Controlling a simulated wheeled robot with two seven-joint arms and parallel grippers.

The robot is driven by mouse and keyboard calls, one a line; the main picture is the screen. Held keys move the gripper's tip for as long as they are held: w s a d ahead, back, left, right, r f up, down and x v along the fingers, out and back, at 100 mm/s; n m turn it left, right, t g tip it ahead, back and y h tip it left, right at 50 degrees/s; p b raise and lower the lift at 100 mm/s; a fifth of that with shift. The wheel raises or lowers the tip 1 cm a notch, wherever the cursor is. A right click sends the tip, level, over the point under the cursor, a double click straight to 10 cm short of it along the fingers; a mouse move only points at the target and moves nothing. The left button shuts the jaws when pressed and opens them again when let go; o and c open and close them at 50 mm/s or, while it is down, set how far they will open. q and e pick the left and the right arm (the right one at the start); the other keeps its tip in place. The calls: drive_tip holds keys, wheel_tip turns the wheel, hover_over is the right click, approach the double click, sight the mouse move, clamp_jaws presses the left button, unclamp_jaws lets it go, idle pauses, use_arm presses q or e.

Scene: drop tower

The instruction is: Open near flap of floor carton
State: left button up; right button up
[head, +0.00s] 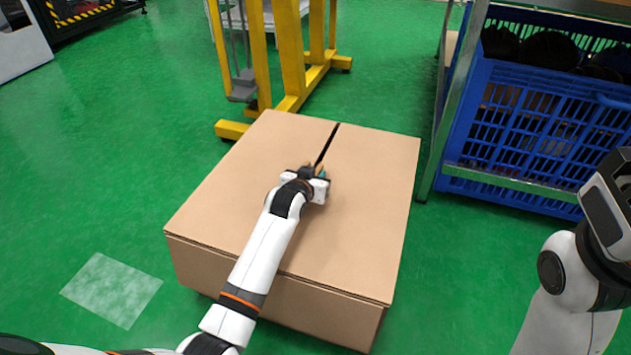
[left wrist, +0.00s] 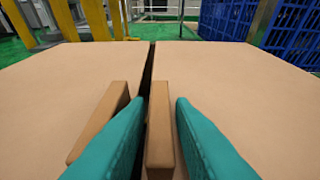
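The closed brown floor carton (head: 370,220) stands in the middle of the head view. A dark seam splits its top into a left flap (left wrist: 50,90) and a right flap (left wrist: 235,90). My left gripper (head: 318,172) is over the seam. In the left wrist view its two teal fingers (left wrist: 160,105) stand apart on either side of an upright brown tab (left wrist: 160,135), with a thin gap visible on each side. A second brown tab (left wrist: 98,122) stands left of the left finger.
A yellow frame (head: 262,60) stands behind the carton. A blue crate (head: 545,120) on a metal rack is at the right. Green floor is clear left of the carton, apart from a pale square mark (head: 110,290).

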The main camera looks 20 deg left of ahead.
use_arm(q)
drive_tip(key=shift+w, duration=0.25)
clamp_jaws()
